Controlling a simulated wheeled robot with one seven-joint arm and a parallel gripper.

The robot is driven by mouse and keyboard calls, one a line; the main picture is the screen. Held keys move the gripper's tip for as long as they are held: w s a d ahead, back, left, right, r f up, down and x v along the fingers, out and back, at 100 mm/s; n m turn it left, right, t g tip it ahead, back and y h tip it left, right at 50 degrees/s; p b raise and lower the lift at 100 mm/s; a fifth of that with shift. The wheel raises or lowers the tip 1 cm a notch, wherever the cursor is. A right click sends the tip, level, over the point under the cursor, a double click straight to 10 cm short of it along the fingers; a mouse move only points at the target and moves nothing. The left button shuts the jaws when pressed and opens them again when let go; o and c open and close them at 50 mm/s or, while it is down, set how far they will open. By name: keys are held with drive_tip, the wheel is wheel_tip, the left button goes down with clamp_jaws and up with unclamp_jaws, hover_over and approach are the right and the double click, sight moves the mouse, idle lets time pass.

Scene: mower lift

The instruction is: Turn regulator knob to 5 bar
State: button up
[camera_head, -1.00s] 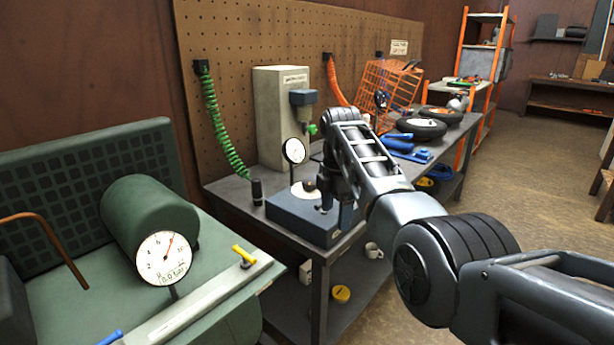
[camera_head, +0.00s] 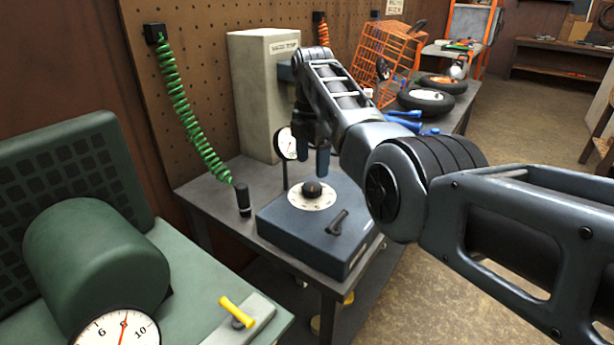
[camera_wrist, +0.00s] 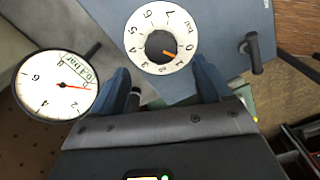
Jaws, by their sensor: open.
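The regulator knob (camera_head: 312,188) is dark, on a round white dial (camera_head: 312,202) on top of a blue-grey box (camera_head: 290,226). In the wrist view the knob (camera_wrist: 160,44) has an orange pointer aimed at the lower right, near the 1; the 5 is at the dial's left. The regulator's gauge (camera_wrist: 58,85) stands beside it, its label seeming to read 0.4 bar. It also shows in the head view (camera_head: 286,145), partly hidden by my arm. My gripper (camera_head: 315,168) is open, pointing down, its fingers just above the knob and apart from it.
A small black lever (camera_head: 337,222) stands on the box to the knob's right. A black cylinder (camera_head: 243,200) hangs on a green coiled hose (camera_head: 190,105) left of it. A green tank (camera_head: 95,262) with another gauge is at lower left. A beige cabinet (camera_head: 255,100) stands behind.

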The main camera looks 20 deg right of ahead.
sight(312, 186)
wheel_tip(312, 186, down, 7)
drive_tip(key=shift+s+f, duration=0.1)
drive_tip(key=shift+f, duration=0.05)
drive_tip(key=shift+c, duration=0.4)
drive_tip(key=c, duration=0.9)
drive_tip(key=shift+c, duration=0.2)
